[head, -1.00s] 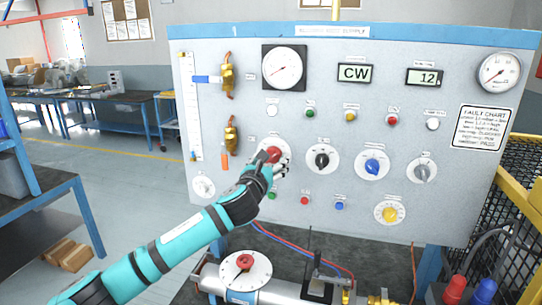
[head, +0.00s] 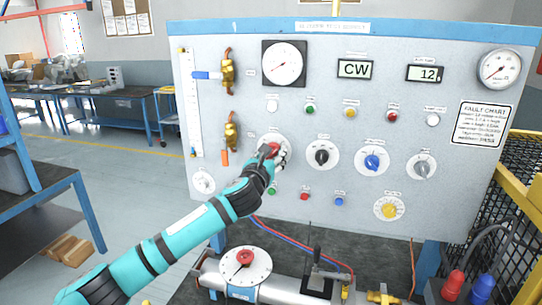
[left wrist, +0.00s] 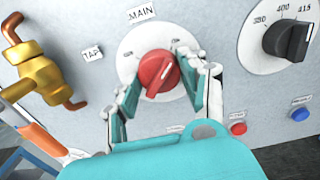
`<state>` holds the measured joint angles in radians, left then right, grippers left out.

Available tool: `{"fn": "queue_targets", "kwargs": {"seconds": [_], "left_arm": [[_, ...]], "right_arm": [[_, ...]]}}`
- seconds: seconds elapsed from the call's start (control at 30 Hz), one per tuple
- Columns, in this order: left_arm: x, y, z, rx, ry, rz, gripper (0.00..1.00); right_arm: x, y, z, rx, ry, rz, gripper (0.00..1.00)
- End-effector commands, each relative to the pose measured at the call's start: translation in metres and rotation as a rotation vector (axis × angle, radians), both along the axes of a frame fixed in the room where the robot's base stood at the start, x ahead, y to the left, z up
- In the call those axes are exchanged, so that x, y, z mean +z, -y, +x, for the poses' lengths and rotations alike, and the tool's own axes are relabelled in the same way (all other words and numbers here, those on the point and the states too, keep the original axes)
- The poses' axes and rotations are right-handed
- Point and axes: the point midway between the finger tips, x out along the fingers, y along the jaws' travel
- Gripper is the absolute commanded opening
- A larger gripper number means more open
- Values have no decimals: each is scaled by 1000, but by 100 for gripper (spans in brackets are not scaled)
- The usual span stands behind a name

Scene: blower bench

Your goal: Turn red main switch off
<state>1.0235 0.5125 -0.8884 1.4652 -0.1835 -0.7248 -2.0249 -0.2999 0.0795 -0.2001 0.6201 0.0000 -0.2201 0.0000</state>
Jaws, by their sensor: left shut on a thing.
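The red main switch (left wrist: 158,72) is a round red knob on a white dial, below the MAIN label (left wrist: 141,13) in the left wrist view. In the head view the red knob (head: 272,150) shows just past my gripper. My left gripper (left wrist: 160,82) is at the panel with its fingers on either side of the knob, shut on it. The knob's pointer ridge is tilted toward the upper right in the left wrist view. Part of the dial is hidden behind my fingers. My right gripper is not in view.
The panel (head: 460,195) carries a black knob (head: 321,157) and a blue knob (head: 372,162) to the right. A brass valve (head: 231,130) with an orange handle is close on the left. A pipe with a red-centred dial (head: 245,262) lies below.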

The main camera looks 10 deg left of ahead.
Motion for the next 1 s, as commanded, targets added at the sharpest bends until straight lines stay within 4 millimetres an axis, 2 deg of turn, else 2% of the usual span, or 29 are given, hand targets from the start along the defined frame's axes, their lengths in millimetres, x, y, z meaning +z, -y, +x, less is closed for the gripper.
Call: {"fn": "queue_targets", "kwargs": {"seconds": [0.37,1.0], "left_arm": [[0,0,0,0,-4,-101,11],[0,2,0,1,-24,-672,11]], "right_arm": [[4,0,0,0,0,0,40],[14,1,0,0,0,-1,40]]}}
